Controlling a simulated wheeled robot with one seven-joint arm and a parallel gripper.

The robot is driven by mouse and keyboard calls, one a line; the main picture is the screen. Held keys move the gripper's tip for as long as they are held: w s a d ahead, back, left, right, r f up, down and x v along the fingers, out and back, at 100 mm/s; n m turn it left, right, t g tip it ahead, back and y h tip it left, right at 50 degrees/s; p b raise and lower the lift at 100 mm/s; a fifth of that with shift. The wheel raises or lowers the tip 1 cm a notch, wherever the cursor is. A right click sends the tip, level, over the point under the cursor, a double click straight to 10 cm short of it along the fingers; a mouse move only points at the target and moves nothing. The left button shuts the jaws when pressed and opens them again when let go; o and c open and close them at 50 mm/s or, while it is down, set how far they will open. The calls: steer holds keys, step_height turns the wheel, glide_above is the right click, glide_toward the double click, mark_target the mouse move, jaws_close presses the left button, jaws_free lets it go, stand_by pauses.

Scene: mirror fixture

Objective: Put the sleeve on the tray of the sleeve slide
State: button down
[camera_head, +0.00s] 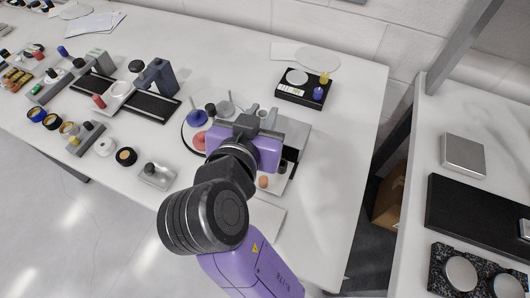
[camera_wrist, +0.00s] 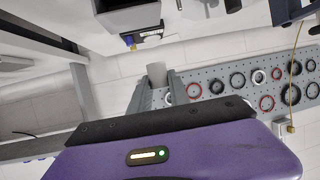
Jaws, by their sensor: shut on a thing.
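My gripper (camera_head: 260,118) is over the right middle of the white table. In the wrist view its two fingers (camera_wrist: 160,88) are closed around a pale grey cylinder, which looks like the sleeve (camera_wrist: 157,72). The sleeve's far end sticks out past the fingertips. In the head view the sleeve is small and partly hidden by my purple wrist. Slide fixtures with dark rails (camera_head: 153,107) stand on the table to the left, apart from my gripper. I cannot tell for certain which one is the sleeve slide or which part is its tray.
A round stand with blue and red knobs (camera_head: 197,118) is just left of my gripper. A black device (camera_head: 303,92) stands behind it to the right. Small round parts (camera_head: 126,156) lie front left. The table's right side is clear. A pegboard with rings (camera_wrist: 235,82) shows in the wrist view.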

step_height(320, 180, down, 15)
steer(key=shift+f+p, duration=0.1)
steer(key=shift+p, duration=0.2)
stand_by(0.3)
steer(key=shift+f, duration=0.15)
steer(key=c, duration=1.5)
jaws_free()
steer(key=shift+r, duration=0.35)
steer(key=b+v, duration=0.1)
steer(key=v, duration=1.1)
